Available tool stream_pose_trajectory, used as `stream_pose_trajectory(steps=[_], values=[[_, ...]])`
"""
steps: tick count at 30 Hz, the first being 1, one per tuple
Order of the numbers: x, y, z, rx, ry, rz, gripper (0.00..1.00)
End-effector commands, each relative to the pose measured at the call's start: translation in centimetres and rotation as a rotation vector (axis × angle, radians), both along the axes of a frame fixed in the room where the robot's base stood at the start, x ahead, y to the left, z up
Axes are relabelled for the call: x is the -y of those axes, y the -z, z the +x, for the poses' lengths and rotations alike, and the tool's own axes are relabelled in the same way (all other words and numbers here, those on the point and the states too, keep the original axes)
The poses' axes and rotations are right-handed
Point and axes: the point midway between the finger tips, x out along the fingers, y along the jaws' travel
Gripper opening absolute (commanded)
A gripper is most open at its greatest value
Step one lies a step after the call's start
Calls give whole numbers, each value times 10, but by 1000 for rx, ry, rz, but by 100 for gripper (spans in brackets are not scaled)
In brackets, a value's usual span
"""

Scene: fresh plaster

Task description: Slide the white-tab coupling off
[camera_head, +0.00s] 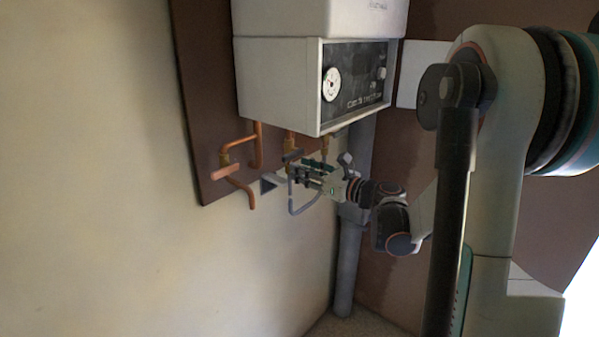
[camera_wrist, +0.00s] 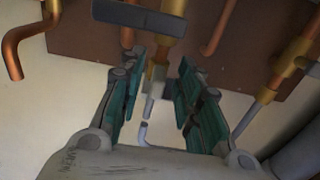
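In the wrist view, a pale grey-white coupling (camera_wrist: 154,88) sits below a brass fitting (camera_wrist: 162,52), with a thin grey hose (camera_wrist: 143,134) bending away beneath it. I cannot make out a separate white tab clearly. My gripper (camera_wrist: 158,88) is open, with one green-padded finger on each side of the coupling and a visible gap to both. In the head view, my gripper (camera_head: 308,172) is under the boiler at the pipe connections, and it hides the coupling there. The looped grey hose (camera_head: 301,212) hangs below it.
The white boiler (camera_head: 280,85) hangs just above. Copper pipes (camera_head: 237,185) with a valve stand to the left. In the wrist view, a dark grey valve handle (camera_wrist: 140,17) is above the fitting, and another brass valve (camera_wrist: 290,60) is to the right. A grey vertical pipe (camera_head: 347,265) runs down the corner.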

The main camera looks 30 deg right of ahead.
Motion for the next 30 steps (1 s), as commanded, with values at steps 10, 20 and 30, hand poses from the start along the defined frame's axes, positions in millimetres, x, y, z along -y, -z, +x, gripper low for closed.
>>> stream_pose_trajectory(steps=[10, 20, 30], values=[[-6, 0, 17, 0, 1, 0, 32], [-6, 0, 17, 0, 0, 0, 0], [-6, 3, 17, 0, 0, 0, 0]])
